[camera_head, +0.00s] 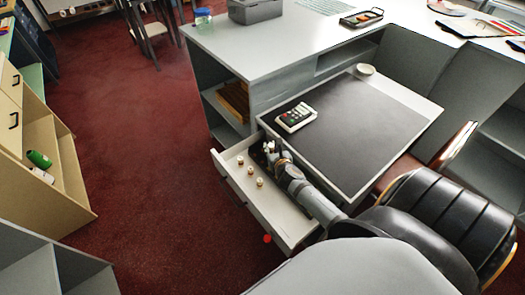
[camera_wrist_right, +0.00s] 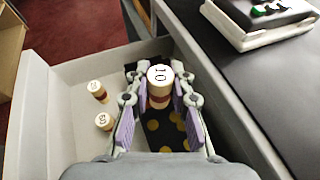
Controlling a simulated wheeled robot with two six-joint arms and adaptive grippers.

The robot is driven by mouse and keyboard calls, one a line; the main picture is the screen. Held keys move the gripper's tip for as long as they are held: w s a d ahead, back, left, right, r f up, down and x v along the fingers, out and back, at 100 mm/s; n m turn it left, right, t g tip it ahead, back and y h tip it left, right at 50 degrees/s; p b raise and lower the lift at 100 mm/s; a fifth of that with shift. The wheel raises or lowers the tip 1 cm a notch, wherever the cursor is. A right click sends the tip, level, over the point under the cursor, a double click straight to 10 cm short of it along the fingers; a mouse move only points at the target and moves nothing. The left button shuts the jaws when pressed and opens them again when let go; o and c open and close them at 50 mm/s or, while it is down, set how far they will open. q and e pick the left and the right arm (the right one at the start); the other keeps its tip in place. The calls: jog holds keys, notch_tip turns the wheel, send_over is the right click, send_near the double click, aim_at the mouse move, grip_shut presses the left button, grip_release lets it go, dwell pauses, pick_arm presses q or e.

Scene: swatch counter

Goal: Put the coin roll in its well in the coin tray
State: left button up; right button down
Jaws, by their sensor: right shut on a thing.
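My right gripper (camera_head: 268,149) reaches into the open drawer and is shut on a coin roll. In the right wrist view, the held coin roll (camera_wrist_right: 160,76) is white-ended, marked 10, with a dark red band, and stands upright between the fingers (camera_wrist_right: 158,100). Below it is the black coin tray (camera_wrist_right: 155,145) with yellow round wells. The gripper hides part of the tray, and I cannot tell whether the roll touches it. Two other rolls stand on the drawer floor left of the tray, one (camera_wrist_right: 97,90) farther away and one marked 50 (camera_wrist_right: 104,121). My left gripper is not in view.
The light drawer (camera_head: 287,222) has raised walls around the tray and rolls. A dark-topped desk (camera_head: 355,120) with a calculator (camera_head: 296,117) stands beside it. A black chair (camera_head: 435,215) is at the right. Red floor (camera_head: 145,165) is clear to the left.

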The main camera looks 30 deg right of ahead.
jog(key=w+f+b, duration=0.1)
jog(key=w+f, duration=0.1)
jog(key=w+f+b, duration=0.1)
jog(key=w+f, duration=0.1)
jog(key=w+f+b, duration=0.1)
jog(key=w+f, duration=0.1)
jog(key=shift+w+d+f, duration=0.15)
jog(key=shift+d, duration=0.15)
jog(key=shift+w, duration=0.2)
jog(key=f+b, duration=0.3)
jog(key=f, duration=0.1)
jog(key=shift+w, duration=0.25)
jog(key=shift+r, duration=0.15)
jog(key=shift+f, duration=0.2)
jog(key=c, duration=1.5)
grip_release()
jog(key=shift+o, duration=0.2)
jog(key=shift+r, duration=0.1)
